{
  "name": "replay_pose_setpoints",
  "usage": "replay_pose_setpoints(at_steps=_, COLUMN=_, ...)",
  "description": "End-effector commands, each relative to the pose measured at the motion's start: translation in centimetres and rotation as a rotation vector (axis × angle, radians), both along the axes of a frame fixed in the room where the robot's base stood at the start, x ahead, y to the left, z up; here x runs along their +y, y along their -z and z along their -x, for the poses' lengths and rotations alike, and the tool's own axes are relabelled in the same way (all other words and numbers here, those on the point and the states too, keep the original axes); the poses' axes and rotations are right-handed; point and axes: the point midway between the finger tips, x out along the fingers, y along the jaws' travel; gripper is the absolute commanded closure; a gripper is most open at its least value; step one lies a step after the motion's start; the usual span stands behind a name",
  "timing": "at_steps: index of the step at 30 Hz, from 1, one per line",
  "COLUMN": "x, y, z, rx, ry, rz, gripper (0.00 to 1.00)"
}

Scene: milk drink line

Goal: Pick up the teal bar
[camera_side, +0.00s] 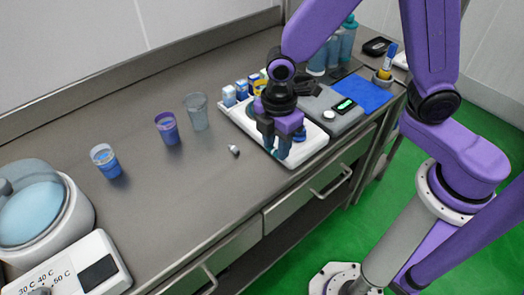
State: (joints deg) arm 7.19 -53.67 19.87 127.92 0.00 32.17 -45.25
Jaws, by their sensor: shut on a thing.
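My gripper (281,141) is over the white tray (305,155) at the right part of the bench, pointing down. It is shut on the teal bar (284,147), a small dark teal piece that shows at its fingertips. The fingers and the purple gripper body hide much of the bar. I cannot tell whether the bar touches the tray.
Small blue and white cartons (229,96) stand at the tray's back left. A grey device (335,112) and a blue mat (361,93) are to the right.

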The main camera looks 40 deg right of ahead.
Motion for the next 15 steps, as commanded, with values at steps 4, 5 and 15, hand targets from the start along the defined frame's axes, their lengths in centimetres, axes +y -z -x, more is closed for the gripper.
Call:
replay_pose_setpoints(at_steps=4, x=-1.5, y=-1.5, z=2.7, rx=-0.002, ry=-0.004, rz=-0.002, gripper=0.91)
replay_pose_setpoints(at_steps=5, x=-1.8, y=-1.7, z=3.2, rx=-0.002, ry=-0.003, rz=-0.002, gripper=0.91)
replay_pose_setpoints(at_steps=15, x=-3.9, y=-3.5, z=6.8, rx=-0.001, ry=-0.001, rz=-0.002, gripper=0.91)
